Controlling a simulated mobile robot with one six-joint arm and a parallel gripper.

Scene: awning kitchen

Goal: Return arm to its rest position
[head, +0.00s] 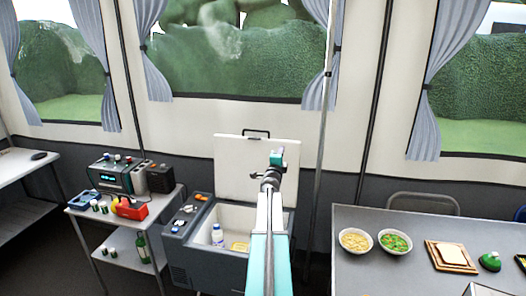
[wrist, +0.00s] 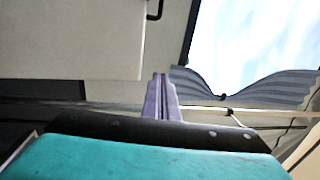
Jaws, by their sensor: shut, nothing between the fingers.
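My arm (head: 268,230) reaches up from the bottom middle of the head view, in front of an open cool box (head: 205,262). Its far end stands before the box's raised white lid (head: 235,185). In the wrist view my gripper (wrist: 160,78) shows as two pale purple fingers pressed together, with nothing between them. The fingers are too small to make out in the head view. A teal part of my arm fills the bottom of the wrist view.
The box holds a white bottle (head: 217,235) and a yellow item (head: 239,246). A left cart (head: 125,215) carries a radio-like device (head: 118,178). A right table (head: 375,275) holds two food bowls (head: 355,241) and a board (head: 451,257). A thin pole (head: 319,150) stands right of my arm.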

